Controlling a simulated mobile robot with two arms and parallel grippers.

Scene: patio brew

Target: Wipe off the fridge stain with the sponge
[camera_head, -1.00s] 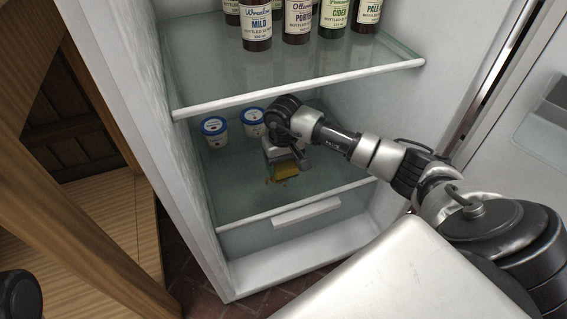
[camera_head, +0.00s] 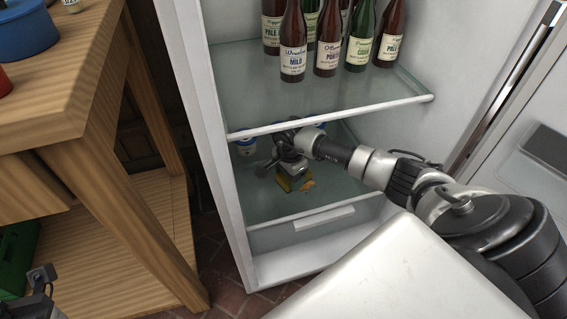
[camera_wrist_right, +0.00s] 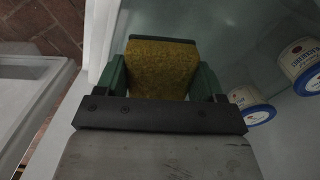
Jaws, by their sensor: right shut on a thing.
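My right gripper (camera_head: 290,178) reaches into the open fridge (camera_head: 215,150), low over the lower glass shelf (camera_head: 262,208). It is shut on a yellow sponge (camera_head: 284,184). In the right wrist view the sponge (camera_wrist_right: 162,66) sits between the two green fingers. A small orange-brown patch (camera_head: 308,185) shows just right of the sponge on the shelf; I cannot tell for sure whether it is the stain. Whether the sponge touches the glass is hard to tell. Part of my left arm's end (camera_head: 42,276) shows at the lower left edge; its jaws are not clear.
Several bottles (camera_head: 327,50) stand on the upper shelf above my arm. A wooden table (camera_head: 80,100) is at left.

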